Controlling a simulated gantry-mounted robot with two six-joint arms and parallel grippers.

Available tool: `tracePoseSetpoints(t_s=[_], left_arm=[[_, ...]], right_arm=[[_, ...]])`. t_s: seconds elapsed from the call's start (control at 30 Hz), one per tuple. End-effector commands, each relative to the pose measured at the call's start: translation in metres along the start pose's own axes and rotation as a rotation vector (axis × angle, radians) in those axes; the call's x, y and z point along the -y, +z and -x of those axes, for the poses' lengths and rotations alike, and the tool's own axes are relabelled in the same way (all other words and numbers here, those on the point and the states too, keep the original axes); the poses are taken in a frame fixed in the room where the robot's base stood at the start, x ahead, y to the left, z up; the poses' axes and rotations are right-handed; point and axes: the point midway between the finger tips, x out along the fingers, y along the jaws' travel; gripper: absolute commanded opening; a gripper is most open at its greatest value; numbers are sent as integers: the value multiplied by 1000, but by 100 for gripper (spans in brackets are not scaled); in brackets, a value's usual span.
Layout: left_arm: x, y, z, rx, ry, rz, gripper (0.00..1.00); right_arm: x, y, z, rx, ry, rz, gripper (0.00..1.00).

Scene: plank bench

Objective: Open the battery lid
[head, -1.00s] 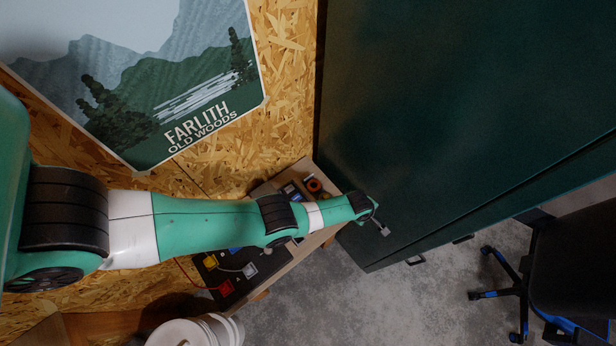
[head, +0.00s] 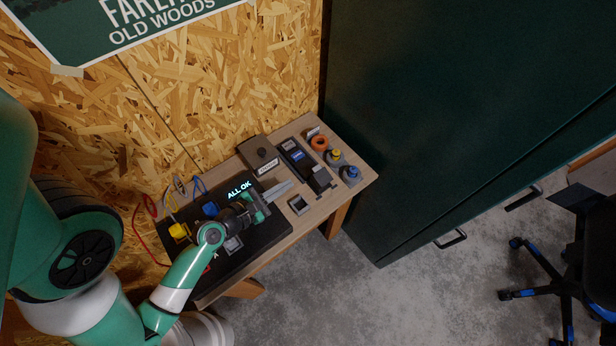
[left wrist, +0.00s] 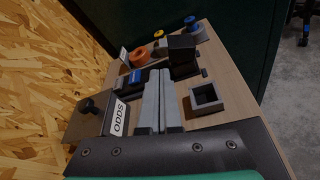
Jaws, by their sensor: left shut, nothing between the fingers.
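No part is marked as a battery lid, so I cannot tell for sure which piece it is. A dark tray with blue pieces (head: 297,155) lies on the bench, with a dark upright block (head: 319,180) at its near end; the block shows in the left wrist view (left wrist: 183,48). My left gripper (head: 288,187) is shut and empty. Its grey fingers point across the bench towards the block and stop short of it. In the left wrist view its fingers (left wrist: 160,78) lie together and partly cover the tray. My right gripper is not in view.
A lidded ODDS box with a knob (head: 262,155) stands by the wall. A square open frame (head: 298,205) sits near the front edge. An orange ring (head: 319,142) and yellow and blue knobs (head: 351,174) are at the far end, beside a dark green cabinet (head: 450,100).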

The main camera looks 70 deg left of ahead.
Motion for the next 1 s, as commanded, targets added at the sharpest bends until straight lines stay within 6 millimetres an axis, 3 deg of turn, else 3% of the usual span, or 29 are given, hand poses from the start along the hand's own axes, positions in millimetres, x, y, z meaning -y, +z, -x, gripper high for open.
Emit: tracePoseSetpoints(t_s=[0.17, 0.63, 1.0], left_arm=[[0, 2, -10, 1, -4, -3, 0], [1, 1, -91, 2, -4, -3, 0], [1, 2, -100, 0, -3, -2, 0]], right_arm=[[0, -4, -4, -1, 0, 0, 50], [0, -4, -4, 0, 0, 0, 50], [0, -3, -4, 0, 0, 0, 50]])
